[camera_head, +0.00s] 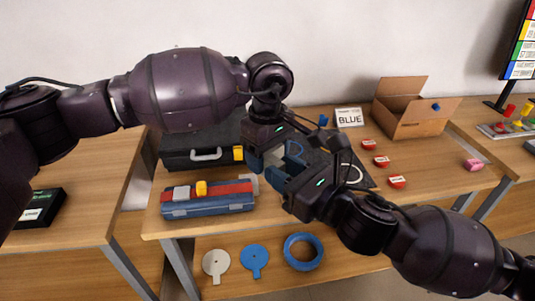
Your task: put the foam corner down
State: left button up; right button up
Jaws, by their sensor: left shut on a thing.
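My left gripper (262,160) points down over the middle of the table (385,195), shut on a pale grey piece (274,156), which looks like the foam corner. Much of that piece is hidden by the fingers. My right gripper (284,170) comes in from the lower right, close to the left one, with its blue-tipped fingers apart. Whether its fingers touch the pale piece cannot be told.
A black case (190,152) and a blue toolbox (208,209) are at left. A dark mat (364,180) lies behind my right gripper. Blue and white discs (254,258) lie below.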

jog(key=shift+o, duration=1.4)
jog(key=shift+d, duration=0.1)
